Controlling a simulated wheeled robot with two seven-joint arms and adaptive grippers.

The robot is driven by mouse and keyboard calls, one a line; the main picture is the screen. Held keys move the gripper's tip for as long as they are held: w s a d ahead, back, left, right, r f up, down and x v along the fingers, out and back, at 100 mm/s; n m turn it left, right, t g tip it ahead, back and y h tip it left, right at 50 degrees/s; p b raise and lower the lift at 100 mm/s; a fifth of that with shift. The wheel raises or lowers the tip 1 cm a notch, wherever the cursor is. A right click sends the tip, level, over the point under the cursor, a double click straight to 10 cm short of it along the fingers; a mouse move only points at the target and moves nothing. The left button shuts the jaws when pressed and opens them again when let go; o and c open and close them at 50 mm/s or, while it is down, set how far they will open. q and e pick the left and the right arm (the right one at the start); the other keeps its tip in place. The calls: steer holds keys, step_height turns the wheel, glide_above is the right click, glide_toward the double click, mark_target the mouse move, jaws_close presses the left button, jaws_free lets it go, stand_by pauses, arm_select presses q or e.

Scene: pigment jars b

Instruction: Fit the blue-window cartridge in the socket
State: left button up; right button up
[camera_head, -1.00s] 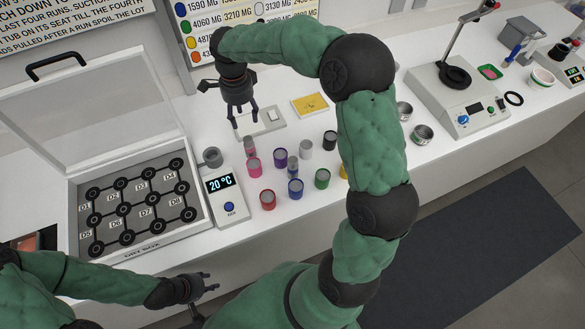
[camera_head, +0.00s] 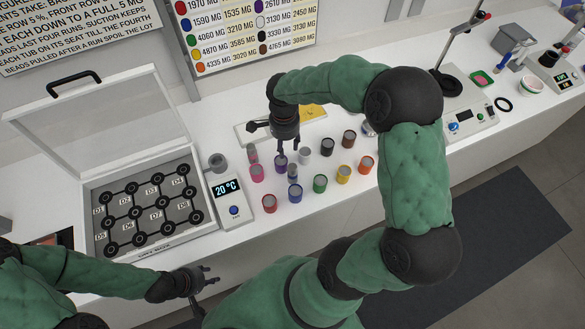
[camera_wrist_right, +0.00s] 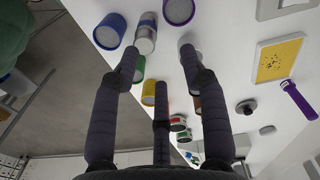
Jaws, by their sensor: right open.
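The blue-window cartridge (camera_head: 292,171), a slim grey cylinder with a blue patch, stands among the jars and is partly hidden in the head view. It also shows in the right wrist view (camera_wrist_right: 146,34), beyond the fingertips. My right gripper (camera_head: 282,158) points down, open and empty, above the jars near the cartridge. Its spread fingers also show in the right wrist view (camera_wrist_right: 160,68). A grey round cup (camera_head: 217,161), which looks like the socket, stands at the back of the 20 °C unit (camera_head: 228,199). My left gripper (camera_head: 208,275) is open and empty by the table's front edge.
Coloured jars crowd the cartridge: purple (camera_head: 281,162), blue (camera_head: 295,194), pink (camera_head: 257,173) and several others. Another slim cylinder with pink (camera_head: 252,153) stands behind the pink jar. An open-lidded case (camera_head: 150,249) lies left, a scale (camera_head: 462,122) right.

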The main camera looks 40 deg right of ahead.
mark_target(292, 167)
steer(key=s, duration=0.1)
steer(key=s+p, duration=0.1)
steer(key=shift+s+d+f+n, duration=0.2)
steer(key=shift+s+n, duration=0.1)
steer(key=shift+s+f, duration=0.15)
steer(key=shift+s, duration=0.1)
steer(key=shift+f, duration=0.3)
steer(key=shift+a+f, duration=0.1)
steer(key=shift+f, duration=5.1)
jaws_close()
